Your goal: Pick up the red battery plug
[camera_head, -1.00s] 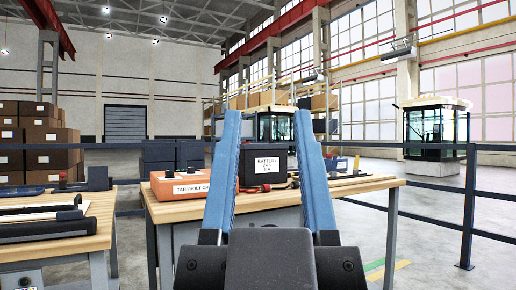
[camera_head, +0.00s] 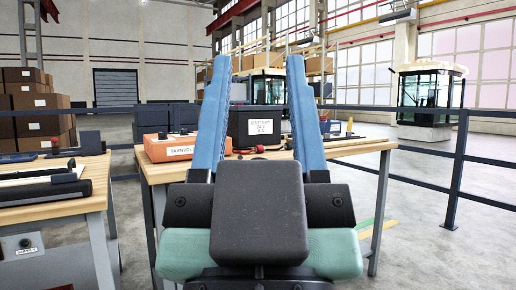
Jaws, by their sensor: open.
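My gripper (camera_head: 258,62) is open and empty, its two blue fingers pointing up and forward in the middle of the view. Beyond it stands a wooden workbench (camera_head: 352,146) with a black battery box (camera_head: 257,120) that shows between the fingers. A small dark and red piece (camera_head: 260,149) lies in front of the battery, seen between the fingers; it may be the red battery plug or its cable, too small to tell. My gripper touches none of these. The fingers and wrist hide part of the bench top.
An orange charger box (camera_head: 168,151) stands left of the battery. A second bench (camera_head: 95,168) with dark equipment is at the near left. A dark railing (camera_head: 425,152) runs at the right. Stacked brown cartons (camera_head: 24,101) stand at the far left.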

